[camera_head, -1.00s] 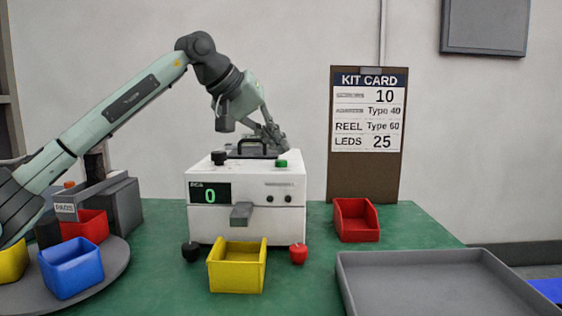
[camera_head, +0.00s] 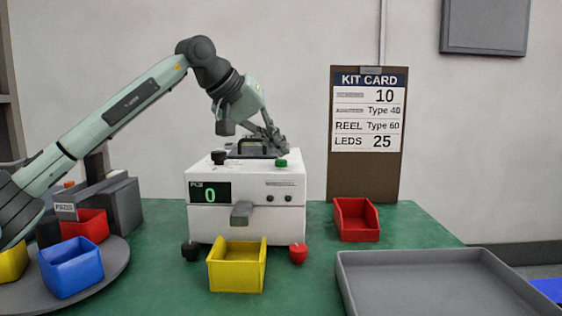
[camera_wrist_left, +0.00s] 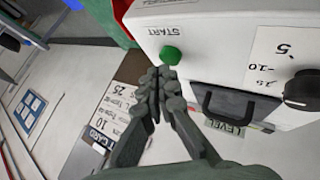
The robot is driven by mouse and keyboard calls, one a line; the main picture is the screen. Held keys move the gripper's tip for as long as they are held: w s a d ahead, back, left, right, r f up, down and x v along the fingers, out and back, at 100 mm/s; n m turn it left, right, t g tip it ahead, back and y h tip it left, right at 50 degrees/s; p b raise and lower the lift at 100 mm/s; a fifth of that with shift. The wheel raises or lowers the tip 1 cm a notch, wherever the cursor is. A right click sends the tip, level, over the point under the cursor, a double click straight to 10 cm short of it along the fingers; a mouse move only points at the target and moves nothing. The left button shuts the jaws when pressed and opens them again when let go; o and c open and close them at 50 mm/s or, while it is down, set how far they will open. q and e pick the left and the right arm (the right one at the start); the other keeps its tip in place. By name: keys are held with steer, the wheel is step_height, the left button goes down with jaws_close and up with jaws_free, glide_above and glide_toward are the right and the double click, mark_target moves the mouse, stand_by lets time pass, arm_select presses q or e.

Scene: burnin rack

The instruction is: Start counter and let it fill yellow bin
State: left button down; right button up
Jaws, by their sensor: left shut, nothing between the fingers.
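The white counter (camera_head: 246,222) stands on the green table, its display (camera_head: 210,193) reading 0. Its green start button (camera_head: 281,163) is on top at the right; in the left wrist view the button (camera_wrist_left: 171,55) lies by the START label. My left gripper (camera_head: 276,140) is over the counter's back. In the wrist view my left gripper (camera_wrist_left: 158,75) is shut and empty, its tips close to the button; I cannot tell whether they touch. The yellow bin (camera_head: 237,267) stands under the counter's grey spout (camera_head: 242,213). My right gripper is not in view.
A black handle and a knob (camera_head: 218,158) are on the counter's top. Red (camera_head: 298,253) and black (camera_head: 190,251) knobs flank the yellow bin. A red bin (camera_head: 356,220), a grey tray (camera_head: 440,283) and a kit card (camera_head: 368,135) are at right. A turntable with bins (camera_head: 110,262) is at left.

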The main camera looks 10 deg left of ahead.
mark_target(278, 161)
arm_select(q)
steer(key=shift+f, duration=0.6)
stand_by(0.7)
steer(key=shift+r, duration=0.1)
steer(key=shift+r+p, duration=0.65)
steer(key=shift+r, duration=0.15)
step_height(278, 161, up, 3)
steer(key=p, duration=0.2)
steer(key=shift+p, duration=0.3)
steer(key=shift+r, duration=1)
